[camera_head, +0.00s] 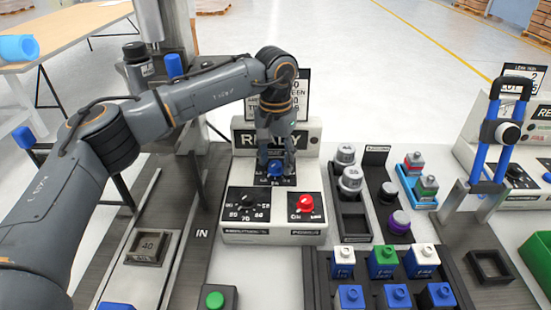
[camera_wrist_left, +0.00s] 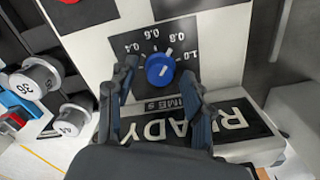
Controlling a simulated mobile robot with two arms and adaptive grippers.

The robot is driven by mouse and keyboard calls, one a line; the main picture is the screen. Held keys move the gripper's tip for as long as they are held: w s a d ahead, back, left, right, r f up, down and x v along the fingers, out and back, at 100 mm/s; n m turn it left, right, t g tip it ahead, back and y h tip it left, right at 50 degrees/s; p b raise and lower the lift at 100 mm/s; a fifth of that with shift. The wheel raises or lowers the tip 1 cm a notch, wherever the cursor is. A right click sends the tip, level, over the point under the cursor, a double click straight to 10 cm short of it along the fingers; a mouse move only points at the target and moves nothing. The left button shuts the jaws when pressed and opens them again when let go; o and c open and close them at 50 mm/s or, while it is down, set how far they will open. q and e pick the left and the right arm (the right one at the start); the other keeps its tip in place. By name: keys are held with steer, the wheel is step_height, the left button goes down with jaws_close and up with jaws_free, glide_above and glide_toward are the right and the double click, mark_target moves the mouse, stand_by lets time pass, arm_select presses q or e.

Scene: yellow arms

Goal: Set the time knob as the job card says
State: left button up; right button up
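The blue time knob (camera_head: 275,168) sits on a black dial plate under the READY sign of a white control box (camera_head: 272,238). In the left wrist view the knob (camera_wrist_left: 160,69) shows with marks 0.4, 0.6, 0.8 and 1.0; its pale pointer leans to the picture's upper right, exact setting unclear. My left gripper (camera_head: 276,160) is over the knob, its fingers (camera_wrist_left: 159,80) apart on either side; I cannot tell whether they touch it. The card (camera_head: 300,105) behind is partly covered by my arm; only pieces of its text show. My right gripper is not in view.
A black knob (camera_head: 247,203) and a red knob (camera_head: 305,205) are lower on the box. Weights (camera_head: 351,180) stand in a tray to the right, and blocks with white, green and blue tops (camera_head: 383,258) in front. A green button (camera_head: 214,300) is at the front.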

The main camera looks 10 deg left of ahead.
mark_target(275, 164)
arm_select(q)
steer(key=shift+r, duration=0.15)
step_height(275, 164, up, 12)
stand_by(0.5)
